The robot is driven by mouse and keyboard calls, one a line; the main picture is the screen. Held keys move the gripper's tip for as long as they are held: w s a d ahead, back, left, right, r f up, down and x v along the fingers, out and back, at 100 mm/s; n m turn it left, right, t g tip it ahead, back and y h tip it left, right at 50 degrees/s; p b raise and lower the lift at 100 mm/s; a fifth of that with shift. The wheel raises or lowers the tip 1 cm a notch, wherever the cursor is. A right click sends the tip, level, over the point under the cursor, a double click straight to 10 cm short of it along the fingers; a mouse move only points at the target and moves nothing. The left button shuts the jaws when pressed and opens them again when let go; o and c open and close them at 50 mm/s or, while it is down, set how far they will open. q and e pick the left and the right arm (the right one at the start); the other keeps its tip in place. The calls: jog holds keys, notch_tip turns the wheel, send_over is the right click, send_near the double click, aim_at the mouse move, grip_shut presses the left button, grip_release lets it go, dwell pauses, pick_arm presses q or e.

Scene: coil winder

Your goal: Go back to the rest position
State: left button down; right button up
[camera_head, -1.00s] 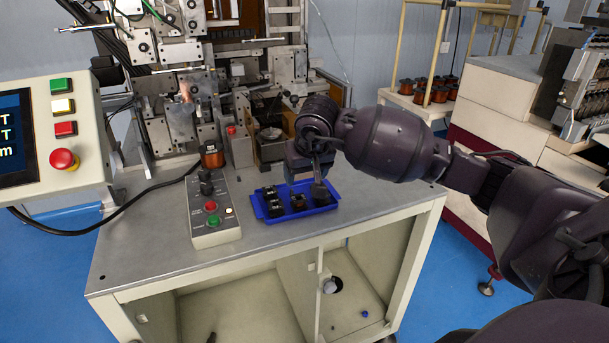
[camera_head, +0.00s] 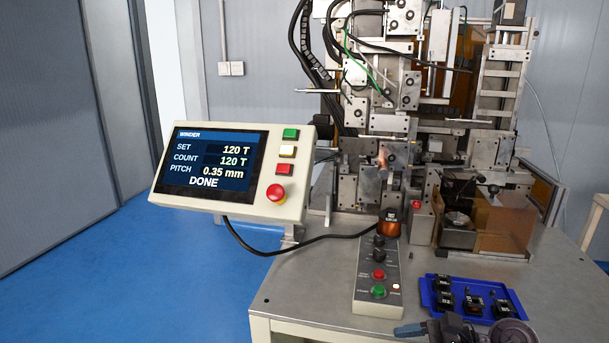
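My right gripper (camera_head: 425,329) shows only in part at the bottom edge, in front of the blue tray (camera_head: 428,292) and low over the table. A grey fingertip and dark wrist parts are visible; the rest is cut off, so its opening cannot be made out. My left gripper is out of view. The winding machine (camera_head: 400,95) stands at the back of the grey table (camera_head: 310,285). Its display panel (camera_head: 222,160) reads 120 T set, 120 T count and DONE.
The blue tray holds several dark pieces. A copper coil with a black top (camera_head: 389,224) stands behind the grey control box (camera_head: 376,300). A black cable (camera_head: 270,250) runs from the panel toward the coil. Blue floor (camera_head: 170,270) is open at left.

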jog(key=s+d+f+n+t+h, duration=0.4)
jog(key=s+f+n+h, duration=0.2)
jog(key=s+f+n, duration=0.2)
jog(key=s+d+f+n+t+h, duration=0.4)
jog(key=s+f+n+h, duration=0.3)
jog(key=f, duration=0.6)
jog(key=shift+s+d+n, duration=0.6)
jog(key=shift+s+n, duration=0.1)
jog(key=shift+s, duration=0.1)
jog(key=shift+f, duration=0.1)
